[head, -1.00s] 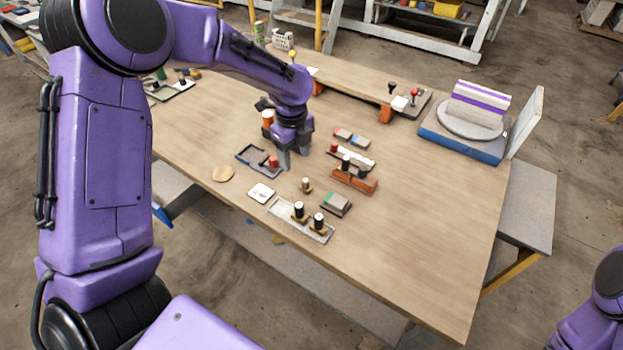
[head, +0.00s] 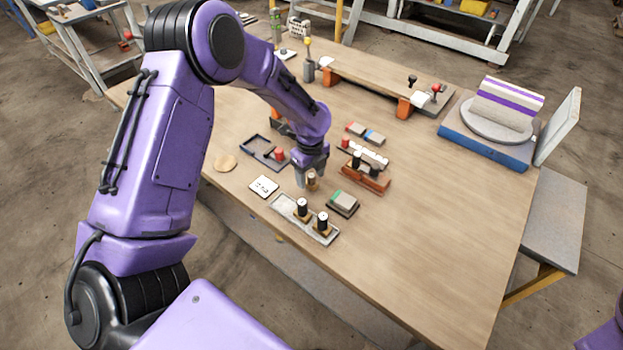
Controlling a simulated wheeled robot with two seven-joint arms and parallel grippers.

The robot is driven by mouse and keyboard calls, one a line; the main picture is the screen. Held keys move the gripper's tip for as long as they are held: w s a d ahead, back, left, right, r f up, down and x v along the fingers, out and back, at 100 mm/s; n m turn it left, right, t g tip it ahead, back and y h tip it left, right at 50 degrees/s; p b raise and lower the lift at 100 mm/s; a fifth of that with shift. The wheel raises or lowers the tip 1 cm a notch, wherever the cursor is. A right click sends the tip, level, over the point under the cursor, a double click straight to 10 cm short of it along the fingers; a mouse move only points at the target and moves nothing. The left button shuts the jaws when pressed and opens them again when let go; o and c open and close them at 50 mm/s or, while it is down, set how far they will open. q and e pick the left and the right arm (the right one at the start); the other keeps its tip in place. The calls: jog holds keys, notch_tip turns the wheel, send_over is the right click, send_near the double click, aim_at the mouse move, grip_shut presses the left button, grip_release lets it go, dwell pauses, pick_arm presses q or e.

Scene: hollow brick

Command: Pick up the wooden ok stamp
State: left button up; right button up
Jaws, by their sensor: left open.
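A small wooden stamp (head: 313,183) stands upright on the table, just behind the grey tray (head: 277,201). I take it for the ok stamp, but its marking is too small to read. My left gripper (head: 308,178) points down at this stamp and is open, with its fingers beside the handle. The fingers partly hide the stamp, and I cannot tell whether they touch it. Two black-handled stamps on wooden bases, one at the left (head: 303,209) and one at the right (head: 322,223), stand in the tray. My right gripper is not in view.
A green-and-grey ink pad (head: 343,203) lies right of the stamp. A brown rack (head: 366,181) with dark-handled stamps is behind it. A white card (head: 264,186), a round wooden disc (head: 225,162) and a dark open tray (head: 251,145) lie left. The front right tabletop is clear.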

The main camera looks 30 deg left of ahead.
pick_arm(q)
jog(key=shift+w+f, duration=0.15)
jog(key=shift+f, duration=0.8)
jog(key=shift+r, duration=0.1)
grip_shut()
notch_tip(320, 180, up, 3)
jog(key=s+r, duration=1)
jog(key=s, duration=0.4)
